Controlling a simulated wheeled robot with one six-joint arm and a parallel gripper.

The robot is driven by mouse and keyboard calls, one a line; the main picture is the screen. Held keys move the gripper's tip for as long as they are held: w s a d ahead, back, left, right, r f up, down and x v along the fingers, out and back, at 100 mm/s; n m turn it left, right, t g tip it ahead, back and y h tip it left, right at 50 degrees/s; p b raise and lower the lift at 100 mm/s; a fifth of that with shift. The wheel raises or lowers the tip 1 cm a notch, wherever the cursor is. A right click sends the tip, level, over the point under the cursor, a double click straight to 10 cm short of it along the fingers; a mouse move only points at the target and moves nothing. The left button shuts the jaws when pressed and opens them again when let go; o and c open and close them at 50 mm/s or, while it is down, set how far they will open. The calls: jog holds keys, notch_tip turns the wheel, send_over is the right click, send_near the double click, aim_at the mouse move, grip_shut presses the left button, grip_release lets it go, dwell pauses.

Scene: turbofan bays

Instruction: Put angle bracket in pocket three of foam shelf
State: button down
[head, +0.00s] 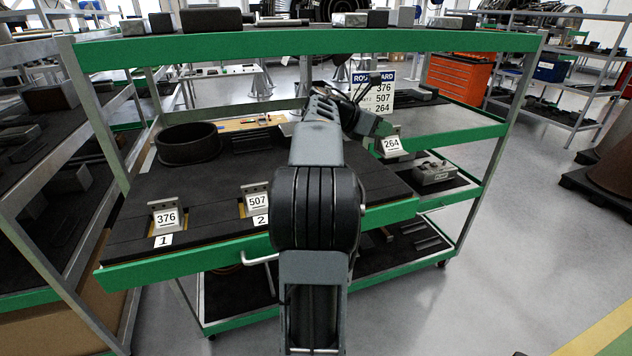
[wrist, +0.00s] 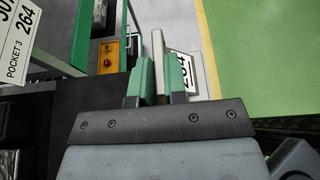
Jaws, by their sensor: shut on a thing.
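The angle bracket (head: 391,144), tagged 264, hangs in my gripper (head: 385,128) to the right above the foam shelf (head: 200,200). In the wrist view the green-padded fingers of my gripper (wrist: 161,78) are shut on the bracket's thin plate (wrist: 158,48), and its 264 tag (wrist: 189,72) faces right. On the shelf's front edge, a bracket tagged 376 (head: 165,217) stands at label 1 and a bracket tagged 507 (head: 256,201) at label 2. My arm covers the stretch right of label 2, so pocket three is hidden.
A card (head: 381,96) behind my gripper lists 376, 507 and 264; its pocket 3 line shows in the wrist view (wrist: 18,40). A black ring (head: 188,144) lies at the shelf's back left. A green-edged upper shelf (head: 300,42) spans above. Open floor lies right.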

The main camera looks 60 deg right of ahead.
jog(key=w+a+f, duration=0.2)
jog(key=w+f, duration=0.1)
jog(key=f, duration=0.1)
jog(key=w+a+f, duration=0.3)
jog(key=w, duration=0.1)
jog(key=w+a+f+p, duration=0.1)
jog(key=w+a+f, duration=0.2)
jog(key=w+f, duration=0.1)
jog(key=shift+w+f, duration=0.1)
jog(key=shift+f, duration=0.7)
jog(key=c, duration=1.6)
grip_release()
jog(key=o, duration=0.5)
jog(key=b+v, duration=0.1)
jog(key=v, duration=1)
jog(key=shift+w+a+r, duration=0.15)
jog(key=shift+a+r, duration=0.15)
